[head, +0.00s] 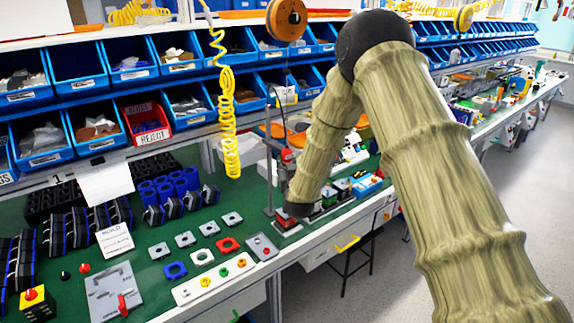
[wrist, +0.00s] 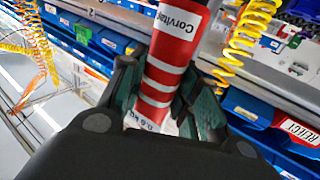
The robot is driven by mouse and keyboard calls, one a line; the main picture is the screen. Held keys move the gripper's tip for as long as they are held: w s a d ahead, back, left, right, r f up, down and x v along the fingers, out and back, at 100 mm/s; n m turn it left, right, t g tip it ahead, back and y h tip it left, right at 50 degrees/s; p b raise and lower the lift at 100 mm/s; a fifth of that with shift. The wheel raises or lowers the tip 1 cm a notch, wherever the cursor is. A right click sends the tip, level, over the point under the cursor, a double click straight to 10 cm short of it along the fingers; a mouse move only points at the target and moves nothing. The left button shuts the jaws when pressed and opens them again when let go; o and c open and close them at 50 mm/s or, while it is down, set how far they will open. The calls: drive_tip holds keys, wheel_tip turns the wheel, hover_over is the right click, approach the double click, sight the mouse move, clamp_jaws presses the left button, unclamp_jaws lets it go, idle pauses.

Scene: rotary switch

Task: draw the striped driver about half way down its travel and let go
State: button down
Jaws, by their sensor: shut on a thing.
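The striped driver (wrist: 173,40) is a red cylinder with white bands and printed lettering. In the wrist view it runs down between the two green-padded fingers of my gripper (wrist: 162,98), which is shut on it. The driver's lower end is hidden by the gripper body. In the head view, my forearm hides most of the gripper. A small red and grey upright piece (head: 287,157) shows just left of the forearm; I cannot tell if it is the driver.
A yellow coiled hose (head: 229,125) hangs left of my arm. Blue bins (head: 95,140) line the shelves behind. The green bench (head: 150,240) holds black and blue parts, small plates and a grey fixture (head: 115,290).

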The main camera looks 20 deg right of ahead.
drive_tip(key=c, duration=1)
unclamp_jaws()
drive_tip(key=s+a, duration=0.1)
drive_tip(key=s, duration=1.1)
drive_tip(key=shift+a, duration=0.3)
drive_tip(key=shift+f, duration=0.1)
drive_tip(key=s+a+f+n+g+y, duration=0.1)
drive_tip(key=s+f+g, duration=0.4)
drive_tip(key=s+f, duration=0.75)
drive_tip(key=s+a+f+g+y, duration=0.1)
drive_tip(key=s+f+g, duration=0.3)
drive_tip(key=s+f, duration=0.85)
drive_tip(key=s+f+g, duration=0.3)
drive_tip(key=s+f, duration=0.1)
drive_tip(key=s, duration=0.4)
drive_tip(key=s+f+g, duration=0.3)
drive_tip(key=s+f, duration=0.2)
drive_tip(key=s, duration=0.4)
drive_tip(key=s+f+g, duration=0.2)
drive_tip(key=s+f, duration=0.2)
drive_tip(key=s, duration=0.5)
drive_tip(key=shift+s+a+f+g+y, duration=0.15)
drive_tip(key=shift+a+f+g+y, duration=0.15)
drive_tip(key=shift+a+g+y, duration=0.1)
